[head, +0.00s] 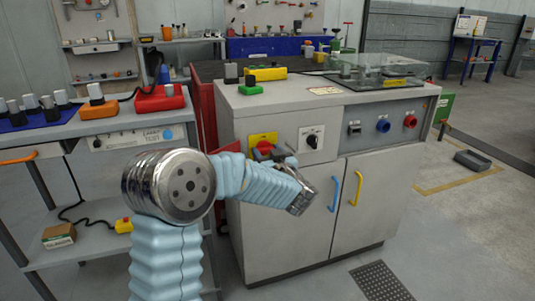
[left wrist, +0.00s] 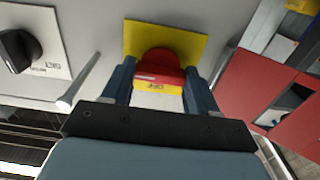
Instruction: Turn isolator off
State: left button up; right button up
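The isolator is a red handle (head: 264,144) on a yellow plate (head: 262,137) on the grey cabinet's front, left of a black knob on a white plate. In the head view the left gripper (head: 265,153) partly covers the handle's lower part. My right gripper is not in view.
The black knob (head: 312,141) is close beside the isolator; a metal rod (left wrist: 80,82) sticks out between them. Blue (head: 335,193) and yellow (head: 356,189) door handles are lower right. A bench (head: 100,127) with several tools stands left. A red panel (head: 205,105) borders the cabinet's left side.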

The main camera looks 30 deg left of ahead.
pick_arm(q)
jog(key=c, duration=0.3)
